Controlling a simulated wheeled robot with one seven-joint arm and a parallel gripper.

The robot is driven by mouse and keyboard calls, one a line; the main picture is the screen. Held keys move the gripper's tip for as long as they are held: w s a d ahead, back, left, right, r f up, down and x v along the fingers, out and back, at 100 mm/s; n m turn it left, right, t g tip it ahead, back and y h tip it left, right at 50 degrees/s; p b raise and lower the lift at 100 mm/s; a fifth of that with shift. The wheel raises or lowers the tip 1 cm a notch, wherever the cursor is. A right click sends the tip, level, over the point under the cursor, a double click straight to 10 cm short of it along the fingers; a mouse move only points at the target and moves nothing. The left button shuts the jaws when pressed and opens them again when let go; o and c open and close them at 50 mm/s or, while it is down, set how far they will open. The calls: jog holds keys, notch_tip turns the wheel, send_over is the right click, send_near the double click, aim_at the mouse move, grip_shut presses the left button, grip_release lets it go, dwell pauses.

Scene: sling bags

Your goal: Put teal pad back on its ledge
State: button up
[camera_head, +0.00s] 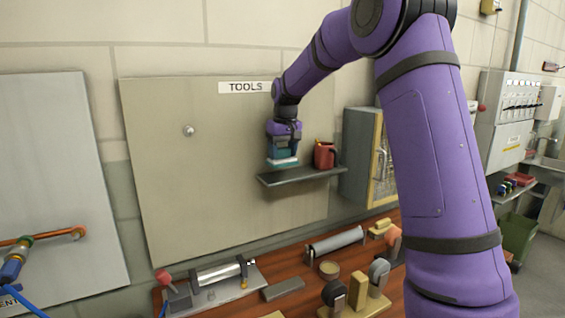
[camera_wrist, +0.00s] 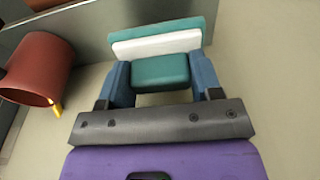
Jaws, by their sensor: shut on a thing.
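The teal pad (camera_head: 283,162) is a teal and white slab with a teal block on its back. My gripper (camera_head: 284,148) is shut on that block, and its blue fingers press on both sides in the wrist view (camera_wrist: 161,78). The teal and white slab (camera_wrist: 157,42) lies beyond the fingertips there. In the head view the pad is just above the left part of the grey ledge (camera_head: 296,178). I cannot tell for certain if it touches the ledge.
The TOOLS board (camera_head: 190,180) is behind. A grey cabinet (camera_head: 358,150) is at right. A cluttered wooden bench (camera_head: 310,285) is below.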

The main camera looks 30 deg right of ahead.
aim_at(283, 158)
jog(key=shift+f, duration=1.7)
jog(key=shift+f, duration=0.15)
jog(key=o, duration=0.9)
